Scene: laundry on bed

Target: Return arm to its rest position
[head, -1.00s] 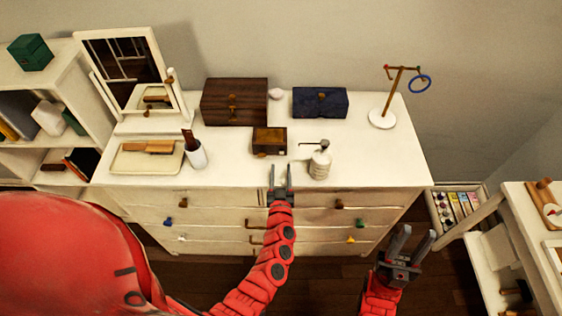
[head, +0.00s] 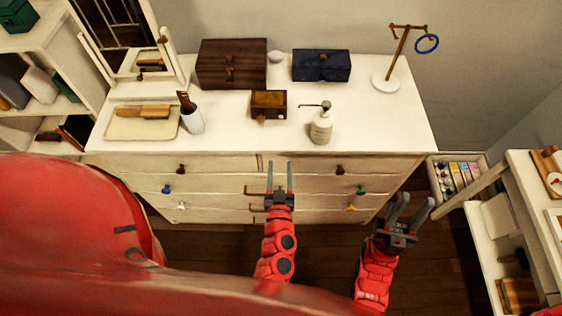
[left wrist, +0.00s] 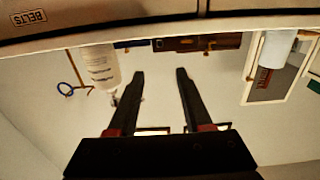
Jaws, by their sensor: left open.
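My left gripper (head: 279,178) is open and empty, in front of the upper drawers of the white dresser (head: 370,125). In the left wrist view its two dark fingers (left wrist: 158,85) are apart with nothing between them. My right gripper (head: 411,213) is open and empty, low beside the dresser's right front corner.
On the dresser stand a soap dispenser (head: 321,124), small wooden box (head: 268,105), brown box (head: 231,64), blue box (head: 321,65), ring stand (head: 386,82), white cup (head: 193,121) and tray (head: 117,128). A white side table (head: 535,200) is at right. Dark floor (head: 330,250) lies in front.

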